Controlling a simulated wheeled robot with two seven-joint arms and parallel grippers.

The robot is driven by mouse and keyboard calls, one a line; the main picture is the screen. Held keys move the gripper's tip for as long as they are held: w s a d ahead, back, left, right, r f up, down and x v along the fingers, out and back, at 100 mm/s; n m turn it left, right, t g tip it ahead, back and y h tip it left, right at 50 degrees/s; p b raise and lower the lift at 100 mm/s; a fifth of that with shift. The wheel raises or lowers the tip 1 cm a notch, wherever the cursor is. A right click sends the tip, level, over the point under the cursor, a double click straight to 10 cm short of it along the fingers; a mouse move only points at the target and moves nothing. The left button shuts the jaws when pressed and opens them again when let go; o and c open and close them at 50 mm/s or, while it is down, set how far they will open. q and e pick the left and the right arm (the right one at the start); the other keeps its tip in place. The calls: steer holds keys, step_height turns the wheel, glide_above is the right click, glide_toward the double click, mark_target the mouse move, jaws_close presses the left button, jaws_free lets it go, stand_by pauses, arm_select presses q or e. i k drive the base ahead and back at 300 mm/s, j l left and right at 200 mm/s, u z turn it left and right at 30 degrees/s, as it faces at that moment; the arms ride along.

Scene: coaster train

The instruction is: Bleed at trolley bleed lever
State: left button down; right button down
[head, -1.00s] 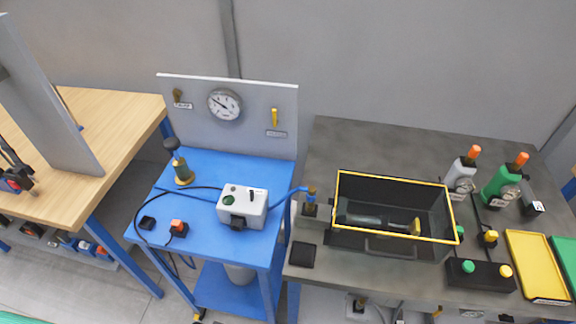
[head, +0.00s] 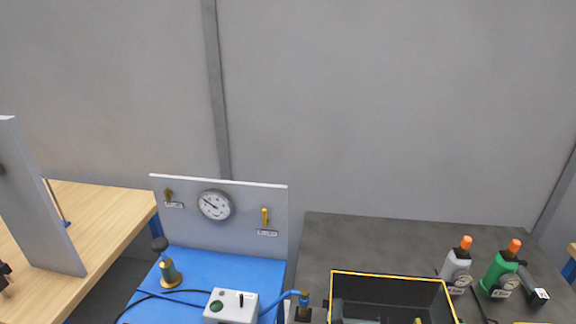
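The blue trolley (head: 262,272) stands at the lower middle with an upright grey panel (head: 240,205) at its back. The panel carries a round gauge (head: 215,205), a small brass-coloured lever (head: 168,195) on the left and a yellow lever (head: 265,217) on the right. The yellow lever hangs roughly upright above a small white label (head: 267,233). The labels are too small to read, so I cannot tell which lever is the bleed lever. Neither of my grippers is in view.
On the trolley stand a brass valve with a black knob (head: 170,272) and a white box (head: 228,306) with a blue hose (head: 285,297). Right is a dark bench (head: 375,245) with a yellow-rimmed bin (head: 392,276) and bottles (head: 500,272). Left is a wooden table (head: 105,210).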

mark_target(264, 211)
steer(key=l+u, duration=0.15)
steer(key=l, duration=0.25)
steer(key=k+l+u, duration=0.1)
steer(key=l, duration=0.25)
steer(key=k+l+u, duration=0.15)
steer(key=l, duration=0.25)
steer(key=l+u, duration=0.1)
steer(key=l, duration=0.25)
steer(key=k, duration=0.05)
